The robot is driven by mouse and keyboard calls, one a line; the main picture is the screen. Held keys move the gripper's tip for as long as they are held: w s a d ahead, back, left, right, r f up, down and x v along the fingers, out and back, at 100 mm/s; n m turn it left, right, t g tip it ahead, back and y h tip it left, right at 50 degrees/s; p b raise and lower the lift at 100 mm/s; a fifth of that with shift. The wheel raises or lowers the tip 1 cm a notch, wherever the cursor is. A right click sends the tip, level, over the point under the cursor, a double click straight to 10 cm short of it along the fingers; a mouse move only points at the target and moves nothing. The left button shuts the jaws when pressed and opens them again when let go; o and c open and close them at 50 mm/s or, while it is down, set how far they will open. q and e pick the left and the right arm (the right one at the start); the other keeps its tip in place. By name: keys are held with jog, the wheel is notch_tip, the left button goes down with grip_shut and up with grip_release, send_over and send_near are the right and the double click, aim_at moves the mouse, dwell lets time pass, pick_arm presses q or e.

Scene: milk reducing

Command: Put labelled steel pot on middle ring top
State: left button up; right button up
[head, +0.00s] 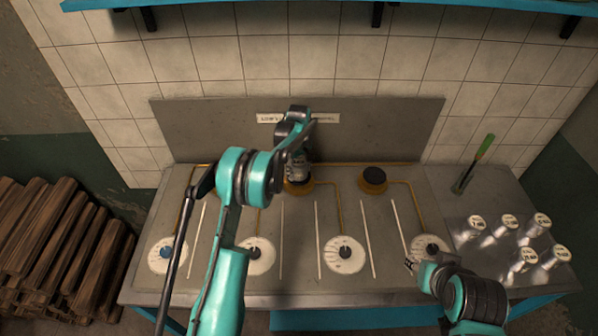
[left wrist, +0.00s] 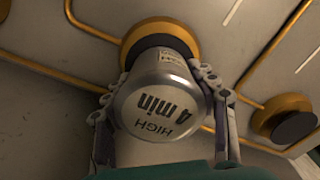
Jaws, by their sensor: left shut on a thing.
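A steel pot (left wrist: 160,100) has a lid marked "HIGH 4 min" in the left wrist view. My left gripper (left wrist: 160,112) is shut on it, with a finger on each side. In the head view the pot (head: 299,168) is partly hidden by my left gripper (head: 297,150). It is upright at a brass ring with a dark top (head: 299,188), which also shows behind the pot in the left wrist view (left wrist: 143,38). I cannot tell whether the pot touches the ring top. My right gripper (head: 411,264) is low near the right dial, holding nothing visible; its fingers are unclear.
Another ring (head: 373,180) stands empty to the right; it shows in the left wrist view (left wrist: 287,122). My left arm hides part of the left side. Several dials (head: 344,259) line the front. Several labelled steel pots (head: 501,226) and a green-handled tool (head: 484,148) are at right.

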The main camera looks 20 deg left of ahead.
pick_arm(q)
jog(key=shift+f, duration=0.2)
jog(key=o, duration=1.3)
jog(key=shift+o, duration=0.2)
